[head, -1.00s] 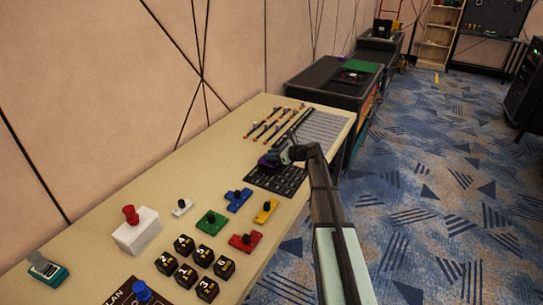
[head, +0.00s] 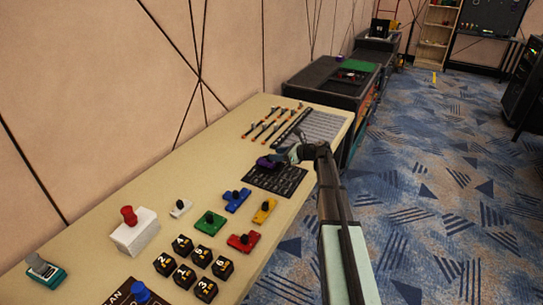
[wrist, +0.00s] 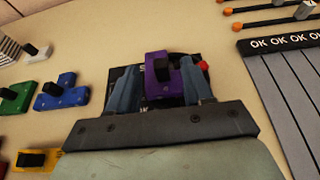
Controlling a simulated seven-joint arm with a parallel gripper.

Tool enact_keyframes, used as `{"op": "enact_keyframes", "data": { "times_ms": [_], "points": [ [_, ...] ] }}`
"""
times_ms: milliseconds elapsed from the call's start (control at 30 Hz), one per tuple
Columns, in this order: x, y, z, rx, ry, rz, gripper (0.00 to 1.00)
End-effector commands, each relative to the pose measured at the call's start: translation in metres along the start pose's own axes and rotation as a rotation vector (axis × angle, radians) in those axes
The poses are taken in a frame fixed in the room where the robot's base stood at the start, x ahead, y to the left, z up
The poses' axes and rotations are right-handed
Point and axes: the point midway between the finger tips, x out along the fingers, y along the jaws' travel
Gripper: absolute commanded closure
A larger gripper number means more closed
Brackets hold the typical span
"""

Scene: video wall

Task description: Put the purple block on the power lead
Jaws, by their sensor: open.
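The purple block (wrist: 160,88), with a black knob on top, lies on a dark lettered mat (wrist: 116,74) on the table. In the head view the purple block (head: 264,162) shows at the far left corner of the mat (head: 277,181). My gripper (wrist: 158,68) is open, with one finger on each side of the block in the wrist view; I cannot tell whether either finger touches it. In the head view my gripper (head: 278,155) is just right of the block. A small red piece (wrist: 203,66) shows beside the right finger. I cannot make out a power lead.
Blue (head: 237,199), green (head: 210,222), yellow (head: 264,211) and red (head: 243,241) knobbed blocks lie nearer on the table. Several black number cubes (head: 203,254) and a white box with a red button (head: 133,231) are nearer still. Orange-tipped sticks (head: 265,127) and a grey panel (head: 322,128) lie beyond.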

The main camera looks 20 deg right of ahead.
Motion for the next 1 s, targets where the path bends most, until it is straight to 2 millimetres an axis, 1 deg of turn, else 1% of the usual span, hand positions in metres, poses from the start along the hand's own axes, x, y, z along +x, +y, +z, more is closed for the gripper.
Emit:
{"op": "enact_keyframes", "data": {
  "times_ms": [33,200,400,600,1000],
  "points": [
    [-0.012,0.001,0.000,0.000,0.000,-0.003,0.50],
    [-0.041,0.001,0.000,0.000,0.000,-0.003,0.50],
    [-0.065,0.001,0.000,0.000,0.000,-0.001,0.50],
    [-0.074,0.000,0.000,-0.001,0.000,0.000,0.50],
    [-0.074,0.000,0.000,0.000,0.000,0.000,0.50]
  ]
}}
